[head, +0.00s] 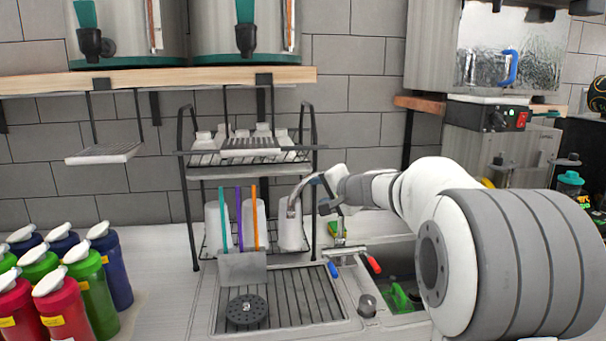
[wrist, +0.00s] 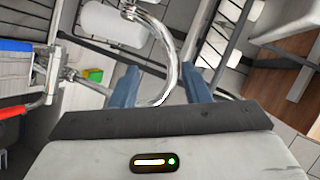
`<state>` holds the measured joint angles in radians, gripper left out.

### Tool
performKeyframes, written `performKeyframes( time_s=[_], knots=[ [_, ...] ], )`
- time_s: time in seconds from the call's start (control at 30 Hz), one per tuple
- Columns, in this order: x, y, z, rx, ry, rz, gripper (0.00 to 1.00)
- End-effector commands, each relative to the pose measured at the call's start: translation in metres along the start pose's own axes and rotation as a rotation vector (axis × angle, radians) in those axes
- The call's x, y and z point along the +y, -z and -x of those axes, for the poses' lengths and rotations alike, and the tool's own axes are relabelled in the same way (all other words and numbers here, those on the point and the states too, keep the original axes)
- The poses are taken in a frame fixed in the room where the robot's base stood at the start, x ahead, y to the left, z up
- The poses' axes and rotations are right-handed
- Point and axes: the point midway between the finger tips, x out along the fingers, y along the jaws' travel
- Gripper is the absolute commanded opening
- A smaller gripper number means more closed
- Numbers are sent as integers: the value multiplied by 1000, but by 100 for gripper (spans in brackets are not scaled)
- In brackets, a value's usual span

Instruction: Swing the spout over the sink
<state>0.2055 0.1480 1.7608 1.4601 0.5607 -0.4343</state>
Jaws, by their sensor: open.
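The chrome spout (head: 292,207) is a curved tube on the tap (head: 341,247), which has a blue handle (head: 332,269) and a red handle (head: 373,264). In the head view its curved end hangs left of the tap, by the rack and above the draining-board side. The sink basin (head: 402,268) is to the right, partly hidden by my arm. My gripper (head: 326,190) is at the spout's upper part. In the wrist view my gripper (wrist: 162,82) is open, with the spout (wrist: 168,62) passing between its two blue-grey fingers; contact cannot be told.
A wire rack (head: 187,150) with white cups stands behind the ribbed draining board (head: 300,297). A holder (head: 242,268) with coloured straws stands in front of the rack. Several coloured bottles (head: 62,300) fill the left counter. A green item (head: 400,298) lies in the sink.

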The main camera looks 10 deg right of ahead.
Motion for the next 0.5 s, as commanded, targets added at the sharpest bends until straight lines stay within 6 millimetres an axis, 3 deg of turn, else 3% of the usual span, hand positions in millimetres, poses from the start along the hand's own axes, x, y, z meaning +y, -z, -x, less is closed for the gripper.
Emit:
performKeyframes(
  time_s=[0.03, 0.17, 0.5],
  knots=[
    [-4, 16, -6, 31, 19, -33, 42],
    [-9, 40, -14, 85, 52, -86, 42],
    [-14, 50, -57, 95, 59, -101, 42]
  ],
)
